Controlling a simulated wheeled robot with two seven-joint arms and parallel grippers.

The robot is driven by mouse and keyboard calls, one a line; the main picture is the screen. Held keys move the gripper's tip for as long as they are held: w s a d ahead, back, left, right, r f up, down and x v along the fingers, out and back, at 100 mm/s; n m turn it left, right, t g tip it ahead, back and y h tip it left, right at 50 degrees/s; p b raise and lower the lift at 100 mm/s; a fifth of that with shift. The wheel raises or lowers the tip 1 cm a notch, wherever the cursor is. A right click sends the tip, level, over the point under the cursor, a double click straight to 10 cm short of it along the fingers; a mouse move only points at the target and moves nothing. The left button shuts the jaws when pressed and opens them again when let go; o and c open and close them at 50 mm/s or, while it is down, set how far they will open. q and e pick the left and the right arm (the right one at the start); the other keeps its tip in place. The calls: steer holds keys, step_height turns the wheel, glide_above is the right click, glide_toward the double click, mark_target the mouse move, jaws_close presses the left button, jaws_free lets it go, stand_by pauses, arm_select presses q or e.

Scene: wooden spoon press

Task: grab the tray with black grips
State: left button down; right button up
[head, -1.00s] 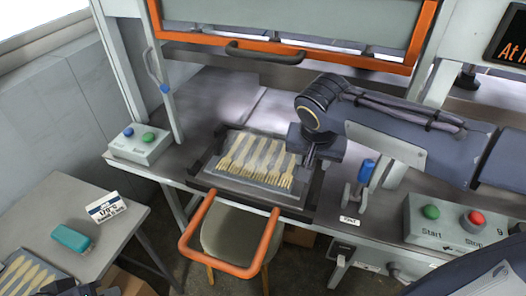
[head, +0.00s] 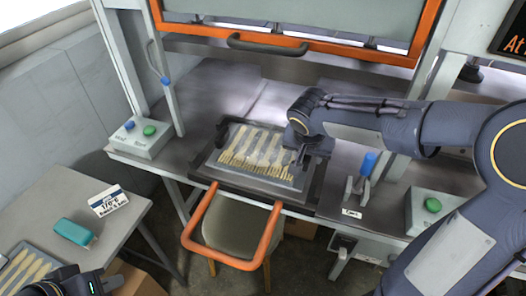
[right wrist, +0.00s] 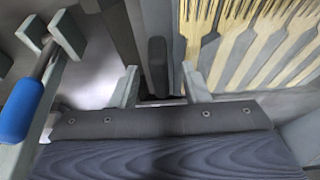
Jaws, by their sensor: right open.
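The tray (head: 212,166) sits on the press bed and holds several pale wooden forks (head: 262,150). Dark grips run along its left and right sides. My right gripper (head: 302,156) is over the tray's right side. In the right wrist view, my right gripper (right wrist: 160,84) is open, with one finger on each side of an upright black grip (right wrist: 157,62); I cannot tell if they touch it. Forks show just right of the fingers. My left gripper (head: 72,284) is partly in view at the bottom left, its fingers unclear.
An orange-framed press gate (head: 290,48) is raised above. An orange loop handle (head: 232,262) juts out in front. A blue-handled clamp (head: 368,165) stands right of the tray. The side table (head: 125,225) holds a teal object (head: 73,232), a sign (head: 106,201) and another tray.

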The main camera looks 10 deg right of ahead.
jaws_close()
steer(key=shift+r, duration=0.1)
